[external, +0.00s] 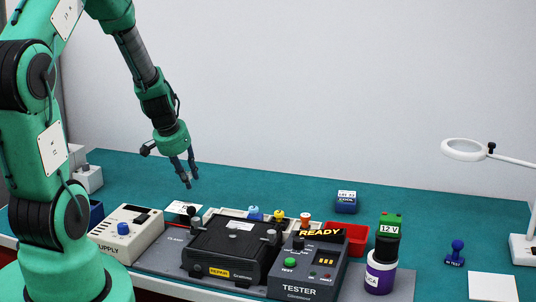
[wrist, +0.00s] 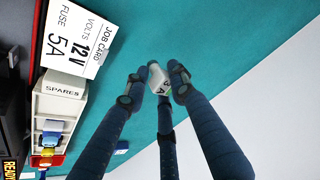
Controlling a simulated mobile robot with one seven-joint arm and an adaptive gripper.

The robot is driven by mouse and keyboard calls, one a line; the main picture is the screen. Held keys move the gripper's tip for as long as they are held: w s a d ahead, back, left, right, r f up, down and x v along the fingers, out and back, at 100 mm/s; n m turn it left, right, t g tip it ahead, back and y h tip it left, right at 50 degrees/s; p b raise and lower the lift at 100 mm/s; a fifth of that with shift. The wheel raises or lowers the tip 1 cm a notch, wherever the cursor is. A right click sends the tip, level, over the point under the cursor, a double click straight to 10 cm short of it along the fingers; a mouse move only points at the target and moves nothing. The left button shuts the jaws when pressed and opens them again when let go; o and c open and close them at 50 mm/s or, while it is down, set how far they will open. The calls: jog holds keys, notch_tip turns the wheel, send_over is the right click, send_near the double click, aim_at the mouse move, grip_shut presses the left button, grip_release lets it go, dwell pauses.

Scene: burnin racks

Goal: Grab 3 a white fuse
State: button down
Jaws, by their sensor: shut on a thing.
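My gripper (external: 187,178) is raised above the back left part of the teal bench, with its fingers pointing down. In the wrist view its fingers (wrist: 158,82) are shut around a small white fuse (wrist: 158,79) with dark lettering, of which an "A" can be made out. The fuse is clear of the bench. In the external view it is too small to tell between the fingers. The white spares rack (wrist: 50,103) stands to the left in the wrist view, with a blue and a yellow fuse in it.
A job card (wrist: 77,42) reads 12V and fuse 5A. A black repair unit (external: 225,248), a tester (external: 308,268) showing READY, a supply box (external: 125,232) and a red bin (external: 357,238) crowd the front. A magnifier lamp (external: 465,150) stands right.

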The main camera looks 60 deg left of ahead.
jog(key=shift+r+p, duration=0.3)
jog(key=shift+r, duration=1.7)
